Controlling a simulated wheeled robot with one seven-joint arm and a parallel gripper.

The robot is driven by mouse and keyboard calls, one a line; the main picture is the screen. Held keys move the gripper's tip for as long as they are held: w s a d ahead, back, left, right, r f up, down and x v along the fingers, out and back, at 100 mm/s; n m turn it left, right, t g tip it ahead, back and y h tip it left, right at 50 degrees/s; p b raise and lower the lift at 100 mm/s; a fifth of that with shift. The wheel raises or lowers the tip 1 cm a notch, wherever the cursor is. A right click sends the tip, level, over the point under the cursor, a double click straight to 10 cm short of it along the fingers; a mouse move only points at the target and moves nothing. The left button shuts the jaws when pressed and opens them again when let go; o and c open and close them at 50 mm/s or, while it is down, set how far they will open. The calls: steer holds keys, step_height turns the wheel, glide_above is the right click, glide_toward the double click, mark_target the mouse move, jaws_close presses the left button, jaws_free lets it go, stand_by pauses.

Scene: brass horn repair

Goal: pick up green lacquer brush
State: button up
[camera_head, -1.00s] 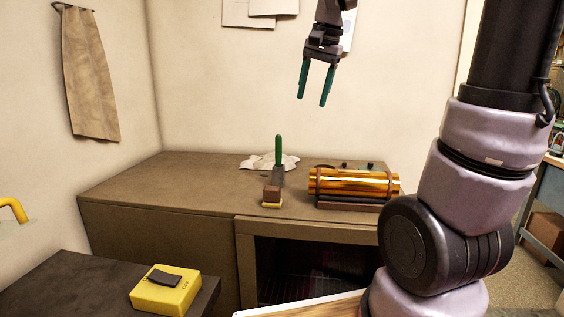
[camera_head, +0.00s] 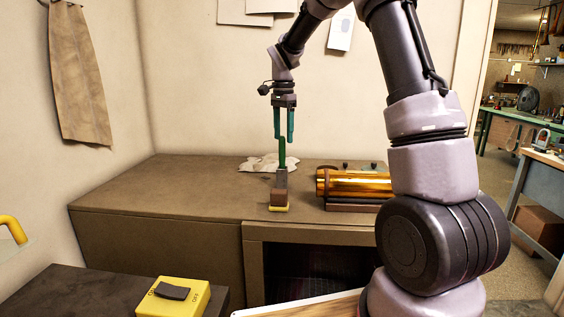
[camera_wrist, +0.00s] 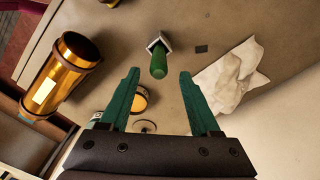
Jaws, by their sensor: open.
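The green lacquer brush (camera_head: 282,160) stands upright on the brown cabinet top, its green handle pointing up above a dark block with a yellowish base. In the wrist view its handle (camera_wrist: 159,64) shows nearly end-on, beyond the fingertips and between their lines. My gripper (camera_head: 283,139) points down over the brush, with its green fingers apart and its tips close to the handle's top in the head view. In the wrist view my gripper (camera_wrist: 158,73) is open with nothing between the fingers. The exact gap to the handle cannot be told.
A shiny brass cylinder (camera_head: 355,184) lies on a cradle right of the brush. A crumpled white cloth (camera_head: 262,163) lies behind it. A yellow switch box (camera_head: 172,299) sits on the dark surface at front left. The cabinet top (camera_head: 170,185) is clear on the left.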

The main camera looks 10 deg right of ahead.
mark_target(282, 149)
steer(key=shift+s+a+f, duration=0.15)
steer(key=shift+f, duration=1.2)
steer(key=shift+s+a+f, duration=0.1)
steer(key=shift+a+f, duration=0.05)
steer(key=shift+f, duration=1.2)
jaws_close()
